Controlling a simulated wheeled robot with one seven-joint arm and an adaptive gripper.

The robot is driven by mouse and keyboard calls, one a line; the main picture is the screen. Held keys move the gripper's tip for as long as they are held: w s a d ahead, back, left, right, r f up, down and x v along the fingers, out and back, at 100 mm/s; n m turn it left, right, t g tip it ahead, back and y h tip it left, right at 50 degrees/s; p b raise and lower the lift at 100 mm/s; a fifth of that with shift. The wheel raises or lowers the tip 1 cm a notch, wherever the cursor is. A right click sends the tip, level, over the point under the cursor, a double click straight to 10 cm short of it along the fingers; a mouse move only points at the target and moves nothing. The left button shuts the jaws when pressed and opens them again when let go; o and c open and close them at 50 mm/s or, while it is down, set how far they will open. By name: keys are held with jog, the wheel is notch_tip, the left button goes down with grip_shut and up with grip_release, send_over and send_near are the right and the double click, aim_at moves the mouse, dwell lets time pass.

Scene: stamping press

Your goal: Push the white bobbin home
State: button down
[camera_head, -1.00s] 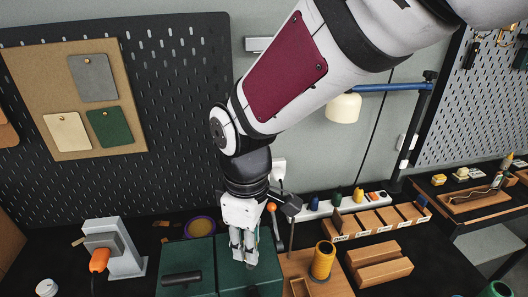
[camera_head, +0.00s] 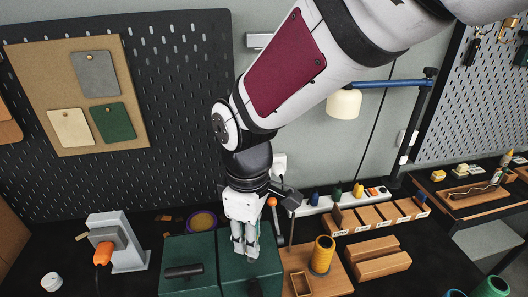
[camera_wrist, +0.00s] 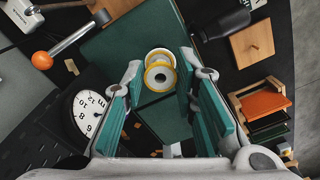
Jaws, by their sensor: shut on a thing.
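The white bobbin (camera_wrist: 161,87) shows end-on in the wrist view as pale rings with yellow edges around a grey centre. It sits between the two teal-padded fingers of my gripper (camera_head: 245,253), which are shut on it. In the head view my gripper points down over the right-hand dark green box (camera_head: 232,271), and the fingers largely hide the bobbin. The green surface also lies behind the bobbin in the wrist view (camera_wrist: 112,48). I cannot tell whether the bobbin touches it or where its seat is.
A grey press with an orange handle (camera_head: 103,252) stands left. A yellow spool (camera_head: 322,254) stands on a wooden board to the right, near wooden trays (camera_head: 380,262). An orange-knobbed lever (camera_head: 272,202) stands close behind my gripper. A dial (camera_wrist: 88,112) shows in the wrist view.

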jog(key=shift+f+b, duration=0.35)
jog(key=shift+f, duration=0.65)
jog(key=shift+f, duration=0.35)
jog(key=shift+f+b, duration=0.35)
jog(key=shift+f, duration=0.25)
jog(key=c, duration=1.2)
grip_release()
jog(key=shift+r, duration=0.1)
notch_tip(320, 180, up, 12)
jog(key=s+d+r+m+t, duration=0.2)
jog(key=d+m, duration=0.5)
jog(key=d, duration=0.4)
jog(key=s+d+r+m+t, duration=0.3)
jog(key=d+m, duration=0.5)
jog(key=d, duration=0.4)
jog(key=shift+s+d+t, duration=0.2)
jog(key=shift+s+t, duration=0.1)
jog(key=shift+s, duration=0.25)
